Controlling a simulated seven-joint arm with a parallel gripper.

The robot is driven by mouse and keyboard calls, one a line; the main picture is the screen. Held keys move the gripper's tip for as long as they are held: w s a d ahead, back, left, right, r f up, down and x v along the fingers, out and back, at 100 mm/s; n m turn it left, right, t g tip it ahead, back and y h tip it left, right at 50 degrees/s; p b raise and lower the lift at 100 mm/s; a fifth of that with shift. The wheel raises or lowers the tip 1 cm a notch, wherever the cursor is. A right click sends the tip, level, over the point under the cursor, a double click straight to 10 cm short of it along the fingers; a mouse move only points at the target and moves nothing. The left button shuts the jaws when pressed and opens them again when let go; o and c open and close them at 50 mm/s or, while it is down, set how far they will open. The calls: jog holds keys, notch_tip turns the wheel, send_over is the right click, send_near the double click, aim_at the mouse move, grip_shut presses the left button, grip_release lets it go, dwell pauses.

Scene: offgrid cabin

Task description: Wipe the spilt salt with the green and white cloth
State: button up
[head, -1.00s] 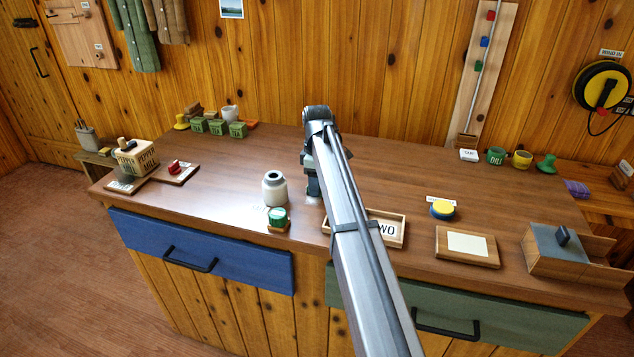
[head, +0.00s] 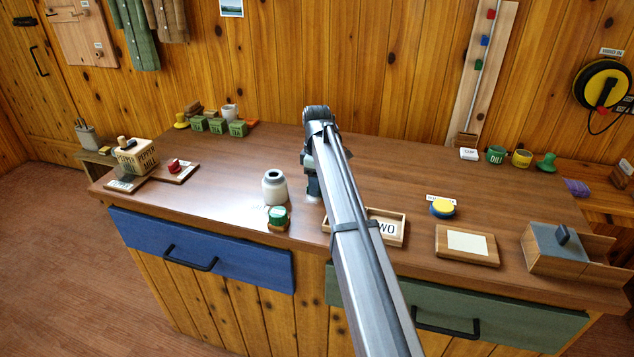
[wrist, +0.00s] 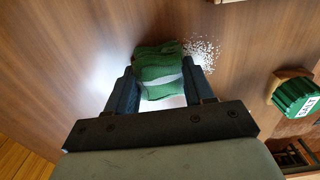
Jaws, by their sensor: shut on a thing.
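The green and white cloth (wrist: 158,72) is between the fingers of my gripper (wrist: 160,85) in the wrist view, bunched up and low over the wooden counter. My gripper is shut on it. The spilt salt (wrist: 203,52) is a scatter of white grains on the counter, just beyond and to the right of the cloth in the wrist view. The cloth covers or borders its left edge; I cannot tell whether it touches the wood.
A green-lidded salt jar (wrist: 294,95) stands to the right in the wrist view; it also shows in the head view (head: 278,217). A pale crock (head: 274,188) stands close left of the gripper. A shallow tray (head: 392,228) lies to the right.

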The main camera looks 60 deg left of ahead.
aim_at(310, 205)
jog(key=shift+s+d, duration=0.1)
jog(key=shift+s+d, duration=0.6)
jog(key=shift+f, duration=0.1)
jog(key=shift+s+d, duration=0.6)
jog(key=shift+s+d, duration=0.15)
jog(key=shift+s+d, duration=0.4)
jog(key=shift+d, duration=0.05)
dwell(0.8)
jog(key=shift+s+d, duration=0.65)
